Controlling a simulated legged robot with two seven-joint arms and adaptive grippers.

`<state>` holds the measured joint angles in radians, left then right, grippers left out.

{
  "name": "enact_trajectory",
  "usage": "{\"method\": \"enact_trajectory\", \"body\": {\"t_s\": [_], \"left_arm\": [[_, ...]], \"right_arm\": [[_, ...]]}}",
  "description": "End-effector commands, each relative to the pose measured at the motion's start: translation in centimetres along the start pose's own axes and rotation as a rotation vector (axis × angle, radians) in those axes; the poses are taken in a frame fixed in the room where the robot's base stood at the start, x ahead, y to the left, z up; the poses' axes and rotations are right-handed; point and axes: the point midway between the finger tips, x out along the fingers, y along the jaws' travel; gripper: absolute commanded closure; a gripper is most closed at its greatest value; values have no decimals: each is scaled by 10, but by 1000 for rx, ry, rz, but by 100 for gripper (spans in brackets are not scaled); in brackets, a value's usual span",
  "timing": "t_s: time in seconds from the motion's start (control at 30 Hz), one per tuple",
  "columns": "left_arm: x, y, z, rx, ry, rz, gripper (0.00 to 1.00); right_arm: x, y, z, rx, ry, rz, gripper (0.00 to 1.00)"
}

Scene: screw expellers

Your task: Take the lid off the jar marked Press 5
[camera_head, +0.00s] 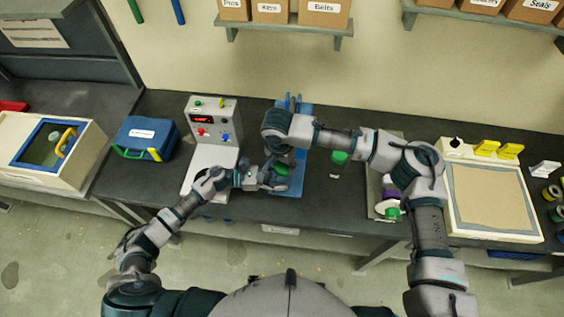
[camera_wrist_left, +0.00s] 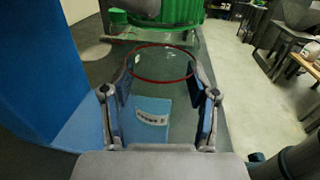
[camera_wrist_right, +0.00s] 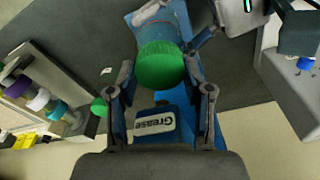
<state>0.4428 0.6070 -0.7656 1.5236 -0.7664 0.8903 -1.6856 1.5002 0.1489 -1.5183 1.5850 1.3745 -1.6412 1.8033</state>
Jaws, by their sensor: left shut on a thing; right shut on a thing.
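The clear glass jar (camera_wrist_left: 165,95) has a red ring and a small blue-backed label (camera_wrist_left: 152,118) too blurred to read. My left gripper (camera_wrist_left: 163,90) is shut on its sides. A ribbed green lid (camera_wrist_right: 160,65) shows between the fingertips of my right gripper (camera_wrist_right: 160,75), which is shut on it. The green lid also shows at the top of the left wrist view (camera_wrist_left: 170,14). In the head view, my left gripper (camera_head: 268,181) is beside the blue stand, and my right wrist hides the right gripper. I cannot tell whether lid and jar still touch.
The blue stand (camera_head: 291,186) is behind the jar; a Grease label (camera_wrist_right: 155,124) shows in the right wrist view. Another green-lidded jar (camera_head: 337,165) stands to the right. A control machine (camera_head: 213,130) and blue case (camera_head: 146,138) are left. A tray (camera_head: 374,200) with coloured items is right.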

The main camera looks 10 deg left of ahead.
Motion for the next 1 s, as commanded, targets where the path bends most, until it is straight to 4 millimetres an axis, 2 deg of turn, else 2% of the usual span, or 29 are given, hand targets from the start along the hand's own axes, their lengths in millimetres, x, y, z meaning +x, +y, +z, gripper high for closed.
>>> {"method": "enact_trajectory", "body": {"t_s": [0.2,0.47,0.5,0.57,0.6,0.87,1.0], "left_arm": [[2,-2,2,3,-4,-6,100],[2,-2,2,3,-5,-7,100],[2,-2,2,3,-5,-8,100],[2,-2,2,3,-5,-7,100],[2,-2,2,3,-5,-7,100],[1,-1,1,2,-3,-4,100],[1,-1,1,1,-3,-3,100]], "right_arm": [[0,0,0,-233,-3,-33,92],[0,0,0,-247,-1,-35,92],[0,-1,0,-247,-1,-35,42],[0,0,0,-247,-1,-34,27],[0,0,0,-246,-1,-34,25],[0,0,0,-245,-1,-33,25],[-8,0,-1,-245,0,-34,25]]}}
